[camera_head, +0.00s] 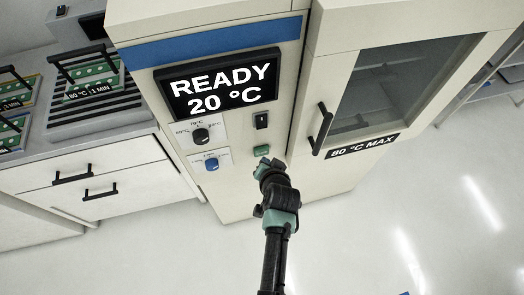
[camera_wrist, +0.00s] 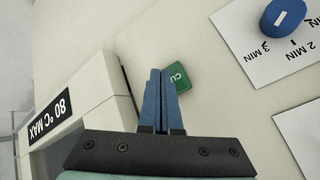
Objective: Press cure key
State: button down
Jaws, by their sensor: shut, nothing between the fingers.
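The cure key is a green button (camera_head: 261,150) on the oven's front panel, below a black switch. My gripper (camera_head: 266,165) is just below the key in the head view. In the wrist view my gripper (camera_wrist: 162,75) has its two blue fingers shut together, empty, with the tips at the key's edge. I cannot tell whether they touch it. The oven display (camera_head: 218,84) reads "READY 20 °C".
A temperature knob (camera_head: 200,136) and a blue timer knob (camera_head: 211,164) sit left of the key; the blue knob (camera_wrist: 284,16) points near 2 MIN in the wrist view. The oven door handle (camera_head: 321,129) juts out at right. Racks with green boards (camera_head: 92,80) stand at left.

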jog(key=shift+w+a, duration=0.1)
jog(key=shift+w, duration=0.25)
jog(key=shift+w+a, duration=0.15)
jog(key=shift+w, duration=0.25)
dwell(0.8)
jog(key=shift+s, duration=0.1)
jog(key=shift+s+d, duration=0.3)
jog(key=shift+s, duration=0.45)
jog(key=s, duration=0.1)
jog(key=s+d+p, duration=0.1)
jog(key=s, duration=0.1)
jog(key=s+p, duration=0.1)
jog(key=shift+s+d, duration=0.25)
jog(key=shift+s, duration=0.1)
dwell(0.7)
